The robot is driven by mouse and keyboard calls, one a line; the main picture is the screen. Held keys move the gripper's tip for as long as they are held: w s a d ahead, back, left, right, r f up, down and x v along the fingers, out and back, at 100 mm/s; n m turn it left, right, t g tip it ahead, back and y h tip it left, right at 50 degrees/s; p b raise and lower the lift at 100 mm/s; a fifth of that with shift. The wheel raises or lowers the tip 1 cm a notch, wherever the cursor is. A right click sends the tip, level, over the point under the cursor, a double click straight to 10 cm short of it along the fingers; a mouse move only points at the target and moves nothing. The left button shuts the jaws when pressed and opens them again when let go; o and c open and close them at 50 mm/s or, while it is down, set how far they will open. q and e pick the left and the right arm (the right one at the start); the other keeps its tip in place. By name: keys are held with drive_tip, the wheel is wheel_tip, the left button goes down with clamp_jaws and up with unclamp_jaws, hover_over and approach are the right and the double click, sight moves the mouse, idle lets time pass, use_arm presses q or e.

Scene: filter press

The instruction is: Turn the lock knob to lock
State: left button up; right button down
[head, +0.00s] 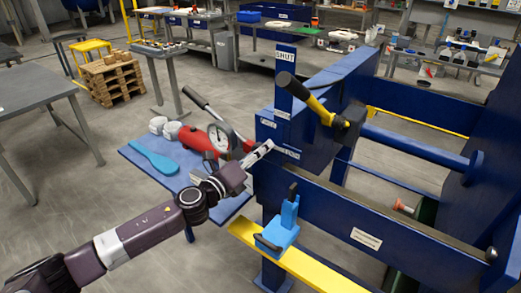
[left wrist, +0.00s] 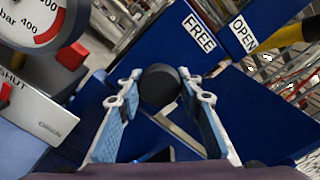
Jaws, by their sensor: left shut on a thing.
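My left gripper (head: 264,148) reaches to the blue press frame (head: 312,187), beside its label plates. In the left wrist view, its two blue-padded fingers (left wrist: 159,88) are shut on a round black knob (left wrist: 160,84), which sits between them. The knob is in front of a blue panel with plates reading FREE (left wrist: 200,33) and OPEN (left wrist: 243,33). In the head view the gripper hides the knob. I cannot read the knob's turn angle. My right gripper is not in view.
A red pump with a pressure gauge (head: 218,137) stands close to my left gripper, on a blue side table with a blue paddle (head: 153,157). A black-and-yellow lever (head: 305,98) sticks out above. A light blue clamp (head: 284,226) stands on a yellow beam below.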

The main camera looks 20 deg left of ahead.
use_arm(q)
drive_tip(key=shift+f+m, duration=0.1)
drive_tip(key=shift+m, duration=0.3)
drive_tip(key=o, duration=1.2)
drive_tip(key=v, duration=1.2)
